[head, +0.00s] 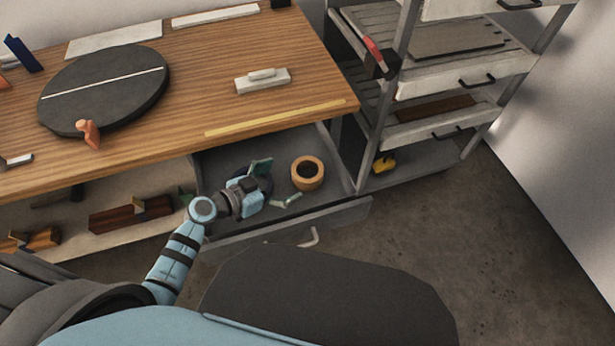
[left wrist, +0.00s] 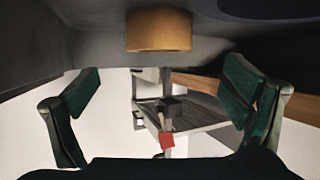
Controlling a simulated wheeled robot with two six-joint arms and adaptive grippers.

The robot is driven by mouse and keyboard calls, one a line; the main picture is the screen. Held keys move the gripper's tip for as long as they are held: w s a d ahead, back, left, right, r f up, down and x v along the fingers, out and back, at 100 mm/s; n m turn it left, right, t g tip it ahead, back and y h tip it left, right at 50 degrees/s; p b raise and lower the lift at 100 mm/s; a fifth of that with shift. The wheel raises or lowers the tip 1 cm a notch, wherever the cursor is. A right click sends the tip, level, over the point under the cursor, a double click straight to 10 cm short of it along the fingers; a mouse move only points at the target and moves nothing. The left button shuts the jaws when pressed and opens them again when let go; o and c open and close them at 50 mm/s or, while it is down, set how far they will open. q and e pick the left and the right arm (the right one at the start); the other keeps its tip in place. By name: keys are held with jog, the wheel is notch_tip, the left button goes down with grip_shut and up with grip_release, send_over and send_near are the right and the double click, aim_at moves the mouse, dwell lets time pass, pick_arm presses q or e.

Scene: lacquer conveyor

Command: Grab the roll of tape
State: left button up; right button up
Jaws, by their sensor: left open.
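The roll of tape (head: 307,173) is a tan-orange ring with a dark hole, lying flat in the open drawer (head: 340,183) under the workbench. My left gripper (head: 275,182) is inside the drawer, just left of the roll, with its fingers apart and empty. In the left wrist view the roll (left wrist: 158,30) shows at the top centre, beyond and between the open green-padded fingers (left wrist: 165,98). The gripper does not touch the roll. My right gripper is not in view.
The wooden workbench top (head: 190,100) overhangs the drawer's back. The drawer's front panel (head: 290,228) with its handle stands on the near side.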

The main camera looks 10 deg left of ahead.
aim_at(315, 167)
pick_arm(q)
jog(key=b+x, duration=0.4)
jog(key=x, duration=0.6)
jog(key=shift+s+f, duration=0.15)
jog(key=shift+c, duration=0.3)
jog(key=c, duration=1.3)
